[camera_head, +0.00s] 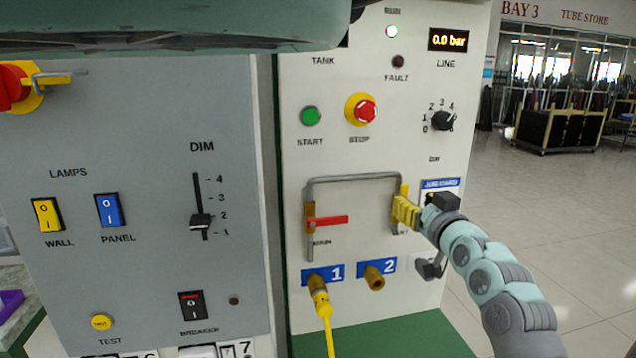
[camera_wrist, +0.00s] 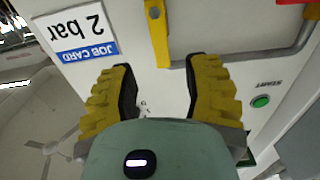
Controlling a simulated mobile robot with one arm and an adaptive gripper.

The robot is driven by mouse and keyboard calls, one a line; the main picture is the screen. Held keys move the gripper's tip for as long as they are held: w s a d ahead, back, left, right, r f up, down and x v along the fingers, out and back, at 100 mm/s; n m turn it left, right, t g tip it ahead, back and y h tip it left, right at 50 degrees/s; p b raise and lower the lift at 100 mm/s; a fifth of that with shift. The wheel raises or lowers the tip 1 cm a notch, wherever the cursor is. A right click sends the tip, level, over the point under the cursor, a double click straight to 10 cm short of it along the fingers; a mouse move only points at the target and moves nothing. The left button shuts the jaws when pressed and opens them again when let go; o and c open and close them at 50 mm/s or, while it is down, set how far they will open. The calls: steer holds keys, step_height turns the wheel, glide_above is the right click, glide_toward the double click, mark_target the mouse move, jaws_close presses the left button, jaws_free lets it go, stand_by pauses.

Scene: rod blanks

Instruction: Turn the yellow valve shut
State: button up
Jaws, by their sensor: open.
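The yellow valve's lever (camera_wrist: 157,32) stands in line with the right leg of the bent grey pipe on the white panel. It ends near the pipe's corner in the upside-down wrist view. My gripper's yellow-padded fingers (camera_wrist: 160,82) are open, one on each side of the lever's line in the wrist view. The gap between them looks empty near the pads.
A red lever (camera_head: 322,221) crosses the pipe's left leg. The grey pipe (camera_head: 355,179) joins both legs. Below are port 1 with a yellow hose (camera_head: 321,300) and bare port 2 (camera_head: 375,279). The line display (camera_head: 448,40) reads 0.0 bar. A job card (camera_wrist: 80,35) reads 2 bar.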

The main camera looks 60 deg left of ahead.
mark_target(405, 194)
steer(key=shift+s+x, duration=0.2)
steer(key=shift+x, duration=2.55)
steer(key=shift+c, duration=0.2)
jaws_close()
